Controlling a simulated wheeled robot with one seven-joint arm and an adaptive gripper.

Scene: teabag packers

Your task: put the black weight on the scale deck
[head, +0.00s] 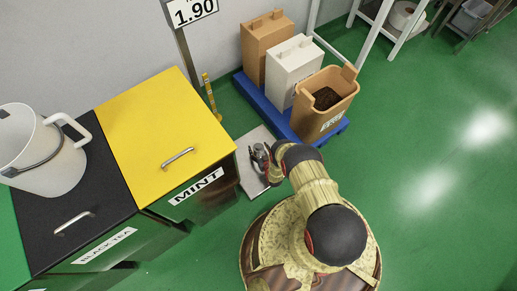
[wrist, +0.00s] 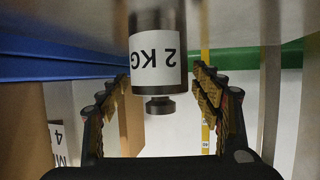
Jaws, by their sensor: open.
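The weight (wrist: 157,20) is a dark metallic cylinder with a white "2 KG" label and a small knob. It appears upside down in the wrist view, with its base against a grey surface, apparently the scale deck (head: 253,184). My gripper (wrist: 160,82) is open, with one finger on each side of the weight's knob end and visible gaps to both. In the head view my gripper (head: 266,162) is over the grey deck beside the yellow mint cabinet.
The yellow mint cabinet (head: 150,125) and black tea cabinet (head: 90,185) stand left of the deck, with a white jug (head: 50,165) on top. A blue pallet (head: 262,105) with cartons is behind. A display (head: 192,11) reads 1.90. Green floor is clear at right.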

